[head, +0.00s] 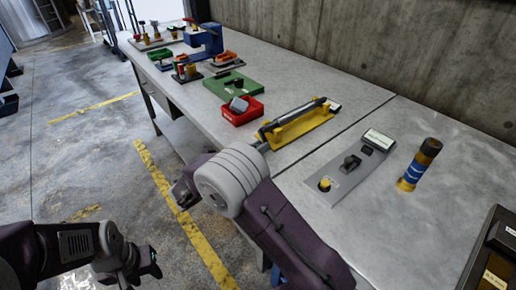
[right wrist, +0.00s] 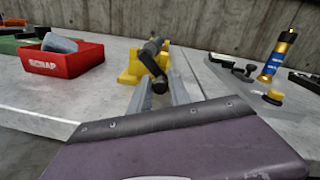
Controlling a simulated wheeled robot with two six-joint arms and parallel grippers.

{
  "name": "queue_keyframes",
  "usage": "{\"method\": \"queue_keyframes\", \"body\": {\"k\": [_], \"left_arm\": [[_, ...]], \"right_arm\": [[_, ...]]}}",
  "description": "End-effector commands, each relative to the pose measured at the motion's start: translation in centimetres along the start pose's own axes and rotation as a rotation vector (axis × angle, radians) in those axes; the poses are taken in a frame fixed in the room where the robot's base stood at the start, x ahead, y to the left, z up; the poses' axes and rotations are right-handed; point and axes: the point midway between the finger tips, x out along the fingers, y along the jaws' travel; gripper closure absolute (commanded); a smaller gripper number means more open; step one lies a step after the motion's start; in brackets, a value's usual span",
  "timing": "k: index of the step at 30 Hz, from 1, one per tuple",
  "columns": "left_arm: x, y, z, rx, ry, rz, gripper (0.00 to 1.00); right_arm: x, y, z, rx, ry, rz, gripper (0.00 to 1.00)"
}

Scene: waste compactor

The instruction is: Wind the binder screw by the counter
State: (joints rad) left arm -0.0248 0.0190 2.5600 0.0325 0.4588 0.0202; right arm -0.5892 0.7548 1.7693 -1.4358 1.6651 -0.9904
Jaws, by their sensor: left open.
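A yellow fixture (head: 305,122) with a dark rod (head: 293,114) along its top stands on the bench; it looks like the binder screw. In the right wrist view the fixture (right wrist: 133,66) is straight ahead, and the rod's dark near end (right wrist: 159,84) shows between my fingers. A grey plate (head: 350,167) right of it carries a small pale display (head: 379,139), likely the counter, a black lever and a yellow knob. My right gripper (right wrist: 158,79) has its fingers apart on either side of the rod end, contact unclear. My left gripper (head: 150,263) is open and empty, low over the floor.
A red scrap bin (head: 241,111), a green tray (head: 233,84) and other tools line the bench to the left. A dark case (head: 492,255) is at lower right. A concrete wall backs the bench.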

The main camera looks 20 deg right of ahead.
Motion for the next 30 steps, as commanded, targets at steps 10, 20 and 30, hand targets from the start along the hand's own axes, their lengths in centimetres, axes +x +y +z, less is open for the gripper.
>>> {"method": "queue_keyframes", "body": {"k": [10, 20, 30], "left_arm": [[-0.5, 0.0, -0.1, 0.0, 0.0, 0.0, 0.59], [-0.2, 0.0, 0.0, 0.0, 0.0, 0.0, 0.59], [-0.3, 0.0, 0.0, 0.0, 0.0, 0.0, 0.59]], "right_arm": [[0.0, 0.6, -0.1, 0.169, -0.015, -0.007, 1.0], [0.1, 1.8, -0.3, 0.5, -0.037, -0.017, 1.0], [0.1, 1.8, -0.3, 0.499, -0.037, -0.017, 0.59]]}}
